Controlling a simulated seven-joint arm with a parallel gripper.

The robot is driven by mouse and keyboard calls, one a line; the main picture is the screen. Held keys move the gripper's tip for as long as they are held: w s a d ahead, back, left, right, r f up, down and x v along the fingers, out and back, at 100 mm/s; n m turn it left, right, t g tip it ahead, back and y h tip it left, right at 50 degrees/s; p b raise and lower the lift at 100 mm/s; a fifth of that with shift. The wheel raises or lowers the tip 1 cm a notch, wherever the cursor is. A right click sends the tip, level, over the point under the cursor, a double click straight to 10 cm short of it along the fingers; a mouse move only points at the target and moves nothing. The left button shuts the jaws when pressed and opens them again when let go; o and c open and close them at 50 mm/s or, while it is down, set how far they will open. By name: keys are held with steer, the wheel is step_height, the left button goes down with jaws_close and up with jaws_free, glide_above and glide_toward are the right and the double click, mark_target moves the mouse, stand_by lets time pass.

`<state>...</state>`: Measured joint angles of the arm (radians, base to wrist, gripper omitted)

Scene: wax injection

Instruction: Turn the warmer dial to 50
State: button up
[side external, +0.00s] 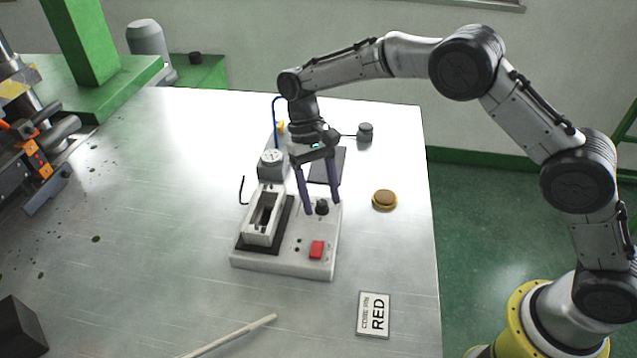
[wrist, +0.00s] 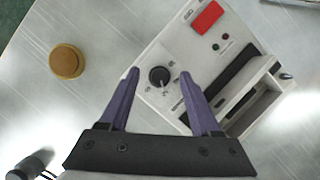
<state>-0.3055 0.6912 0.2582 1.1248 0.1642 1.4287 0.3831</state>
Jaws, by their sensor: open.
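The warmer (side external: 283,260) is a pale box on the table with a slotted white holder on its left half. Its black dial (side external: 322,207) is on the right half, towards the back. In the wrist view the dial (wrist: 159,76) is round with a light pointer mark and small printed marks around it, too small to read. My gripper (side external: 322,212) is open, with purple fingers pointing down at the dial. In the wrist view my gripper (wrist: 164,75) has its fingertips apart on either side of the dial, with nothing between them but the dial's area. I cannot tell whether they touch it.
A red switch (side external: 317,249) and small indicator lights are on the warmer's front right. A round brown-gold tin (side external: 384,199) stands to the right. A card reading RED (side external: 373,314) and a pale rod (side external: 229,337) lie in front. A white-topped pot (side external: 271,163) stands behind.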

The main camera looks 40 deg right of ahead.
steer(key=v, duration=1.3)
steer(key=shift+r, duration=0.4)
steer(key=shift+w, duration=0.1)
